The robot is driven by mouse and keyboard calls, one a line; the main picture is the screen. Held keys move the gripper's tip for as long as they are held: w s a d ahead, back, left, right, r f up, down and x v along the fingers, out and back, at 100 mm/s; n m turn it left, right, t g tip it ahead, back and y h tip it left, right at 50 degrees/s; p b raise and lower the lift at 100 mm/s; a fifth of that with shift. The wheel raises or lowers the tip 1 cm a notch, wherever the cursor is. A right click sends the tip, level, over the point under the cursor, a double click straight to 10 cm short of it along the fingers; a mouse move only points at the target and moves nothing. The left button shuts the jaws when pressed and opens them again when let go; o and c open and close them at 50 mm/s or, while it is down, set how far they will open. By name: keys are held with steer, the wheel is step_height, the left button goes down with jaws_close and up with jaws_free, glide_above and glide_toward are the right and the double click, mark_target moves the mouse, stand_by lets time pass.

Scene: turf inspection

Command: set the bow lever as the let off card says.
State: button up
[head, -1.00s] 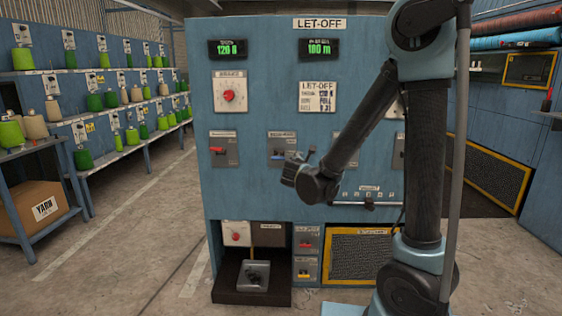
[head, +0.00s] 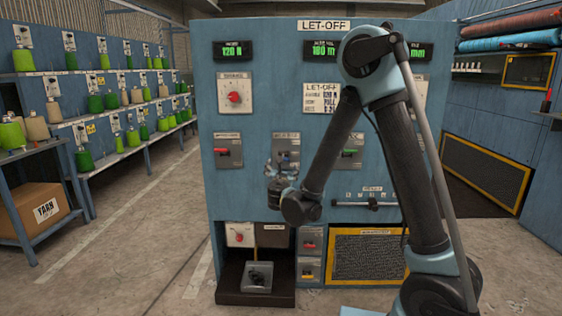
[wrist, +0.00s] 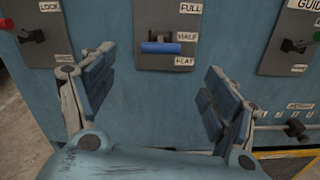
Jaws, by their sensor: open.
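The lever with the blue handle (wrist: 160,47) sits on a grey plate marked FULL, HALF and FLAT from top to bottom. I take it to be the bow lever. Its handle lies level, between the HALF and FLAT labels; the exact setting is hard to tell. In the head view its plate (head: 286,142) shows just above my gripper (head: 281,180). The let-off card (head: 321,98) hangs higher on the panel; its rows are small and partly blurred. My gripper (wrist: 160,75) is open and empty, its fingers either side of and below the blue handle, apart from it.
A red-handled lever (head: 227,152) is to the left and a green-handled one (head: 350,153) to the right. A weight bar (head: 362,204) is lower right. A red-knobbed dial (head: 234,96) is upper left. A low black-floored recess (head: 232,297) is below.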

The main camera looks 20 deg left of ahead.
steer(key=x, duration=1.2)
steer(key=shift+w, duration=0.3)
steer(key=c, duration=1.7)
steer(key=shift+c, duration=0.3)
